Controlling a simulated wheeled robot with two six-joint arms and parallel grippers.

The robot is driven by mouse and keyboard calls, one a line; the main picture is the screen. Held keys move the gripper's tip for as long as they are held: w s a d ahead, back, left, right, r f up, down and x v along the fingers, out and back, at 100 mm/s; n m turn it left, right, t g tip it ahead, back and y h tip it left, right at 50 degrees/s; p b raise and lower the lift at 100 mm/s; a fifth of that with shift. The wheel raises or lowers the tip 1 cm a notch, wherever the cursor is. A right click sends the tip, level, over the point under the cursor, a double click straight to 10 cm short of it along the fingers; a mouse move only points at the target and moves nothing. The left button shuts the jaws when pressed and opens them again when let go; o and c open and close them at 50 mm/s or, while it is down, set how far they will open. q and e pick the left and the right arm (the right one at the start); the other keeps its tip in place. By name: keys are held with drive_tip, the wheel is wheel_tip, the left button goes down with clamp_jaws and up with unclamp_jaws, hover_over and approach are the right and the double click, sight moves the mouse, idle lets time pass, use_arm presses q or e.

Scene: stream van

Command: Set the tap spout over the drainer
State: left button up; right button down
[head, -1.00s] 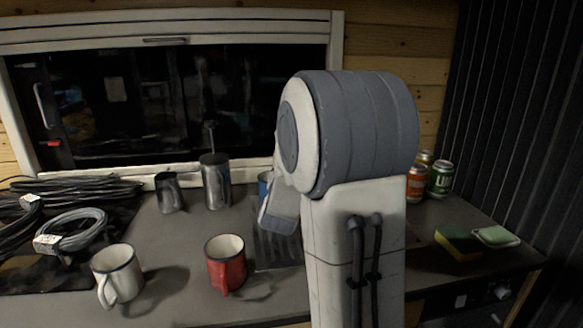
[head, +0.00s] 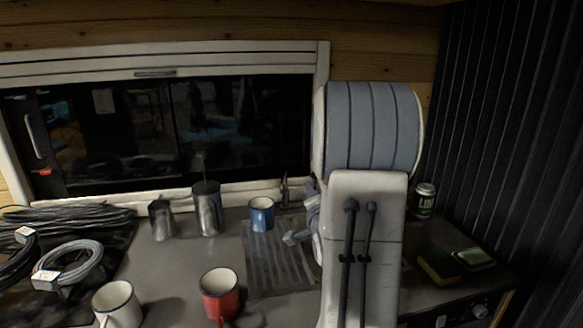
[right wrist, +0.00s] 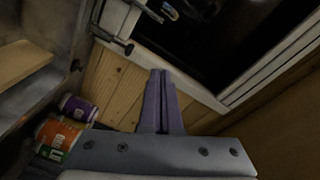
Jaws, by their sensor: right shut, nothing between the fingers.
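The drainer (head: 272,268) is a ribbed area of the grey worktop, partly hidden by my right arm. The tap (head: 285,190) is a slim dark upright at the back edge, behind the drainer and beside the blue mug. Which way its spout points is hard to tell. In the right wrist view, dark metal parts that look like the tap (right wrist: 116,42) are at upper left. My right gripper (right wrist: 158,75) is shut and empty, its purple fingers pointing toward the window frame, apart from the metal parts. In the head view it is mostly hidden behind my arm. My left gripper is not in view.
A blue mug (head: 261,215) stands at the drainer's back left. A red mug (head: 219,294), white mug (head: 117,304) and two metal containers, one a tall canister (head: 207,210), stand further left. Cables lie at far left. A can (head: 425,200) and sponge (head: 437,267) are right.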

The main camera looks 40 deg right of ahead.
use_arm(q)
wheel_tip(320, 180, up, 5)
drive_tip(key=p, duration=0.4)
use_arm(e)
drive_tip(key=w+d+f+m+y, duration=0.1)
drive_tip(key=w+d+m, duration=0.1)
drive_tip(key=w, duration=0.7)
drive_tip(key=shift+w+f+m, duration=0.15)
drive_tip(key=shift+w+m, duration=0.1)
drive_tip(key=shift+m, duration=0.05)
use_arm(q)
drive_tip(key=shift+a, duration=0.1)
use_arm(e)
drive_tip(key=shift+d, duration=0.15)
